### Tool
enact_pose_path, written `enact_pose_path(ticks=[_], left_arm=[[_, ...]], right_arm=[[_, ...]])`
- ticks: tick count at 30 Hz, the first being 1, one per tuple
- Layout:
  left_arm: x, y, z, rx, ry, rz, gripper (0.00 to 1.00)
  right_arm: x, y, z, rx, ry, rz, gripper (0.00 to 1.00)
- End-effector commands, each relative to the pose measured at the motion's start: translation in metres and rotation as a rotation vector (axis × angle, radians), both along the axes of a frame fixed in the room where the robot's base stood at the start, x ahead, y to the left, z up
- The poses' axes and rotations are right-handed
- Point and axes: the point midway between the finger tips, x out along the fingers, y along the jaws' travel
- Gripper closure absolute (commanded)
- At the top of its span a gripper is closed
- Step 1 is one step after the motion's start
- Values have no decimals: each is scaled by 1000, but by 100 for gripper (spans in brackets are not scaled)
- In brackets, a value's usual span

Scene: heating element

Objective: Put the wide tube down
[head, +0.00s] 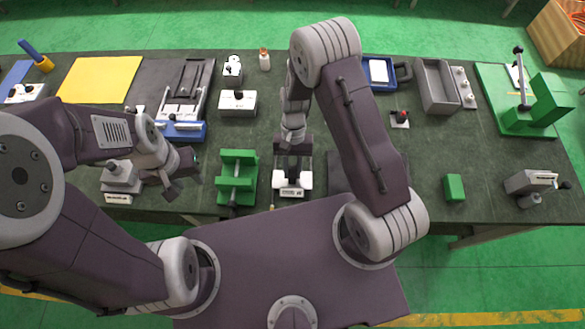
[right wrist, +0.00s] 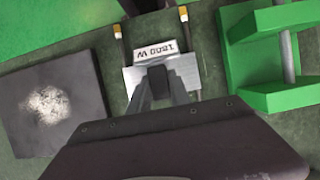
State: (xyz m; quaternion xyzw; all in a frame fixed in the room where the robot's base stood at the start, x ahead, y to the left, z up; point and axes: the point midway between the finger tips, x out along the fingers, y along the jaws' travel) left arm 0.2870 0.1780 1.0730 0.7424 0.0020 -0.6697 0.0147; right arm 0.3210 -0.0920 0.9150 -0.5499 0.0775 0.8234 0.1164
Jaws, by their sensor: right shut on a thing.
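A short, pale tube-like piece, which looks like the wide tube (head: 306,181), lies crosswise in my right gripper (head: 292,172) near the table's front edge. In the right wrist view the jaws (right wrist: 160,78) are shut on this silver-grey piece (right wrist: 188,72), and its ends stick out on both sides. A white block marked 1500 W (right wrist: 156,50) is just beyond it, between two dark rods with brassy ends. Whether the tube touches what is beneath is hidden by the jaws. My left gripper (head: 178,178) is open and appears empty, over the front left of the table.
A green fixture with a rod (head: 237,178) stands left of the right gripper. A dark plate with a pale patch (right wrist: 45,103) lies on the other side. A grey labelled block (head: 121,177) is near my left gripper.

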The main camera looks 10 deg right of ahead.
Motion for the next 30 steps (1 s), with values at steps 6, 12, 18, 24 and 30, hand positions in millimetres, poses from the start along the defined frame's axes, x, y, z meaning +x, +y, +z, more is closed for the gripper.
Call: enact_pose_path(ticks=[6, 12, 18, 24, 30], left_arm=[[0, 0, 0, 0, 0, 0, 64], [0, 0, -2, 0, 0, 0, 64], [0, 0, -2, 0, 0, 0, 64], [0, 0, 2, 0, 0, 0, 64], [0, 0, -8, 0, 0, 0, 64]], right_arm=[[0, 0, -1, 1, -1, 0, 100], [0, 0, -5, 1, -1, 0, 65], [0, 0, -4, 1, -1, 0, 55], [1, 0, 2, 1, -2, 1, 55], [19, -5, 39, 3, -10, -2, 55]])
